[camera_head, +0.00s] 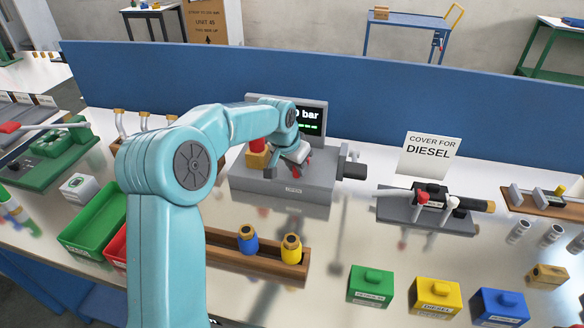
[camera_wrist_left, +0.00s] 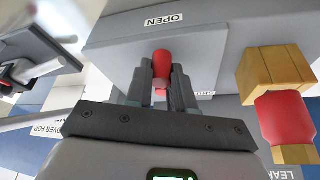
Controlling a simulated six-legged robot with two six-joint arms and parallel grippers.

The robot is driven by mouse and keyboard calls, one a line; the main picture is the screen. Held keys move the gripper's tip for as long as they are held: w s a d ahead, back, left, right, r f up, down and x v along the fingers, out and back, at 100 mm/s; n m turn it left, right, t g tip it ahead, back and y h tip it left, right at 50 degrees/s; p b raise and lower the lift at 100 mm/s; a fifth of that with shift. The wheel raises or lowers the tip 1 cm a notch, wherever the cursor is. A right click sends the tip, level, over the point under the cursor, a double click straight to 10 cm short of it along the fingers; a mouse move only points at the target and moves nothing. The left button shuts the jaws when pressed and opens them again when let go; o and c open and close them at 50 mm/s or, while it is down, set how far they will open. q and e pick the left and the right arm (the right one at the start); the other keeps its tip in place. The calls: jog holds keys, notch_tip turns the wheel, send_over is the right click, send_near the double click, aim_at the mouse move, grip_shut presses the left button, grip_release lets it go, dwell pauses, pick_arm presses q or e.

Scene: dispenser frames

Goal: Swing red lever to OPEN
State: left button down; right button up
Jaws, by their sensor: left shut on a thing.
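The grey test machine (camera_head: 285,190) stands at the back middle, with a dark display reading "bar" behind it. My left gripper (camera_head: 298,166) reaches down over it. In the left wrist view the red lever (camera_wrist_left: 161,65) shows between the fingers of my left gripper (camera_wrist_left: 161,82), which are shut on it. An OPEN label (camera_wrist_left: 163,20) lies on the grey face beyond the lever. A partly hidden label, seemingly SHUT (camera_wrist_left: 205,93), lies beside the fingers. The lever's pivot is hidden. My right gripper is not in view.
A brass block with a red part (camera_wrist_left: 275,80) stands close beside my left gripper. A dark cylinder (camera_head: 352,171) juts from the machine's right side. A wooden rack (camera_head: 265,262) with blue and yellow pieces stands in front. A blue partition (camera_head: 340,110) closes the back.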

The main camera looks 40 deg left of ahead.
pick_arm(q)
jog(key=shift+w+d+f+n+y+b, duration=0.1)
jog(key=shift+d+n+y+b, duration=0.1)
jog(key=shift+d+n, duration=0.25)
jog(key=shift+w+d+f+n+y+b, duration=0.15)
jog(key=shift+d+n, duration=0.15)
jog(key=shift+n, duration=0.15)
jog(key=shift+r, duration=0.15)
jog(key=c, duration=1)
grip_release()
jog(key=shift+w+d, duration=0.1)
jog(key=shift+w, duration=0.05)
jog(key=shift+a+r, duration=0.1)
jog(key=shift+a, duration=0.1)
jog(key=shift+s+r, duration=0.2)
jog(key=shift+s, duration=0.05)
jog(key=shift+w+v, duration=0.15)
jog(key=shift+v, duration=3.8)
jog(key=shift+w+v, duration=0.1)
jog(key=shift+v, duration=3.8)
